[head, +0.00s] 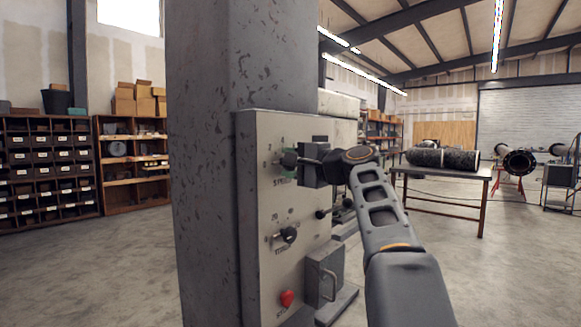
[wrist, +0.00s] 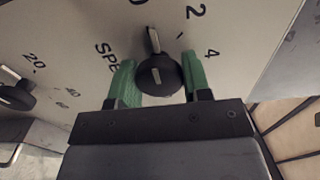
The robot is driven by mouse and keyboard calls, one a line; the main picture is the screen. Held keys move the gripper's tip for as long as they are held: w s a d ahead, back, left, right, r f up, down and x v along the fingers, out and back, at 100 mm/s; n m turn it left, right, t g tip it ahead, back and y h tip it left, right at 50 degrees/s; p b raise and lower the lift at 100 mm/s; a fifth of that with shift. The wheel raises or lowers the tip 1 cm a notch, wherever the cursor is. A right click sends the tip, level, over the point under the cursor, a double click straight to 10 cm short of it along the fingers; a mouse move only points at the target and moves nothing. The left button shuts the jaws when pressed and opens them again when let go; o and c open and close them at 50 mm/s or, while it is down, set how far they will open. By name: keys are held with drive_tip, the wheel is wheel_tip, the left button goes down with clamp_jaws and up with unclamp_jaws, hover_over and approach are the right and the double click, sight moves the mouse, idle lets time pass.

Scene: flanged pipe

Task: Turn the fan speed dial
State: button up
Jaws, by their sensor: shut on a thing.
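The speed dial (wrist: 158,78) is a round black knob with a pale pointer bar, on a light grey control panel (head: 262,210). Part of the word SPEED shows beside it in the wrist view. Its pointer aims between a partly cut-off number and the 2; a 4 is further right. My gripper (wrist: 158,62) has green fingers, one on each side of the dial, and is shut on it. In the head view the dial (head: 288,161) is partly hidden by my gripper (head: 297,161).
A second black dial (head: 288,235), marked with a timer label, sits lower on the panel; it also shows in the wrist view (wrist: 14,92). A red knob (head: 287,298) is near the bottom. A thick grey column (head: 205,170) stands behind the panel. A worktable (head: 480,175) is at right.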

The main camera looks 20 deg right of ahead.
idle(0.4)
drive_tip(key=o, duration=0.9)
drive_tip(key=b+v, duration=0.1)
drive_tip(key=v, duration=1.3)
drive_tip(key=shift+b, duration=0.4)
drive_tip(key=shift+w, duration=0.1)
